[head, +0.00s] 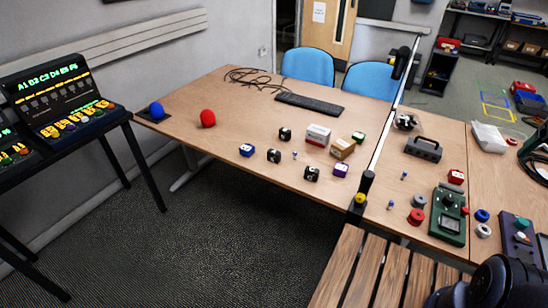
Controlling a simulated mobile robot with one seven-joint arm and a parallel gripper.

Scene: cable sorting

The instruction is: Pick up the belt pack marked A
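No letter A can be read on any small pack at this size. Several small box-like packs lie on the wooden table: a blue one (247,150), a purple one (341,170), a green one (358,137) and a red one (455,176) farther right. Black ones with round faces lie among them, at the back (285,133), the left (273,156) and the front (311,173). Which is the belt pack marked A, I cannot tell. A dark rounded part of my arm shows at the bottom right corner. My gripper's fingers do not show.
A white-and-red box (318,135) and a tan box (342,148) stand among the packs. An upright pole (380,135) rises at the table's front edge. A green device (448,215) and several spools lie right. Red (208,118) and blue balls (157,111) lie left. Table's left-front is clear.

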